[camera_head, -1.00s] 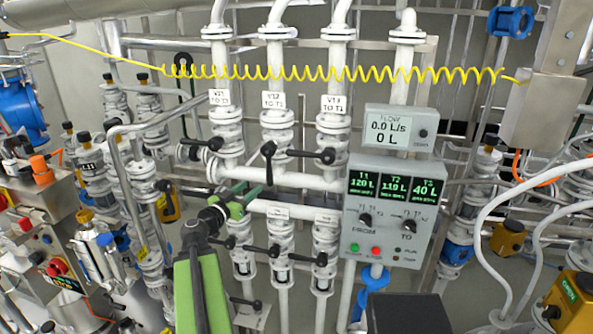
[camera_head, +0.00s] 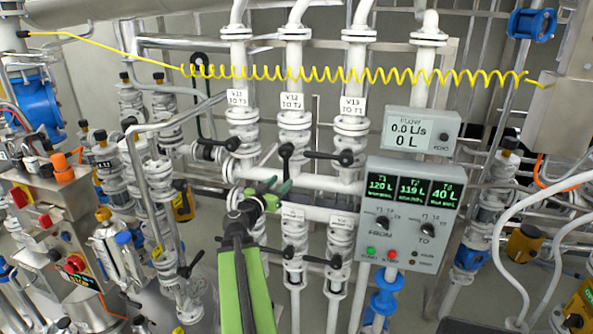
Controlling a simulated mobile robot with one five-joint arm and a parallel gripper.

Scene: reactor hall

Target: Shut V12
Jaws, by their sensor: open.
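The V12 label (camera_head: 292,101) reads "V12 TO T2" on the middle of three upright white pipes. Below it, V12's black lever (camera_head: 286,161) hangs downward, roughly along its pipe. My gripper (camera_head: 277,186) has green fingers and is open and empty. Its tips are just left of and below the lever's knob, close to its lower end. I cannot tell whether they touch it. The gripper and forearm hide part of the piping below.
V11's lever (camera_head: 222,144) and V13's lever (camera_head: 328,155) lie across their pipes on either side. More levers sit on the lower valves. The control box (camera_head: 409,214) at right shows 120, 119 and 40 L; the flow display (camera_head: 420,134) reads 0.0 L/s. A yellow coiled cable (camera_head: 330,75) crosses above.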

